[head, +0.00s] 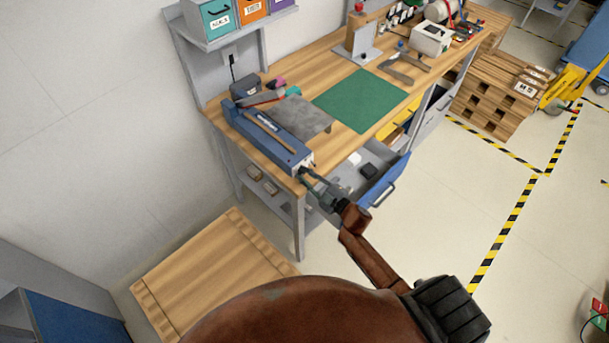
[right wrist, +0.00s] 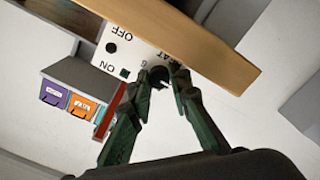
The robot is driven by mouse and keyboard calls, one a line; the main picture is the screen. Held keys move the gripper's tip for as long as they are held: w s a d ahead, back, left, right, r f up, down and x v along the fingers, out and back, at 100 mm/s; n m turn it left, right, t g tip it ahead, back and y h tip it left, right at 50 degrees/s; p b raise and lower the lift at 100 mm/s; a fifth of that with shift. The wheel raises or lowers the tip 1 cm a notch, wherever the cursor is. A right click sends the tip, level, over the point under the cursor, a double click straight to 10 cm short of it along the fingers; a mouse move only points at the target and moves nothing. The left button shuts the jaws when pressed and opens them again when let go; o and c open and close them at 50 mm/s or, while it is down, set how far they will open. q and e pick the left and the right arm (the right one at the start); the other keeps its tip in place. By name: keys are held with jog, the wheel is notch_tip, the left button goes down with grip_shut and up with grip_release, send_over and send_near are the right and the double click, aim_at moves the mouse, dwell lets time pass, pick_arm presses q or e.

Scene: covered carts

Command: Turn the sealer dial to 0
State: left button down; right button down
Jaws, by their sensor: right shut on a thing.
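The blue sealer (head: 262,132) lies along the left end of the wooden workbench, its front end at the bench's near edge. In the right wrist view its pale end panel (right wrist: 128,52) shows upside-down ON, OFF and partly covered HEAT lettering. The dark dial (right wrist: 158,75) sits on this panel, between the green fingers of my right gripper (right wrist: 162,77). The gripper is shut on the dial. The fingers hide much of the dial and its scale, so its setting cannot be read. In the head view my right gripper (head: 312,181) reaches the sealer's front end. My left gripper is out of view.
An open drawer with a blue front (head: 386,187) juts out beside my right arm. A grey plate (head: 303,117) and green mat (head: 361,100) lie on the bench. A wooden crate (head: 212,272) stands on the floor at lower left. Open floor lies to the right.

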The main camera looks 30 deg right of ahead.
jog(key=c, duration=1.8)
grip_release()
jog(key=shift+o, duration=0.2)
notch_tip(320, 180, up, 10)
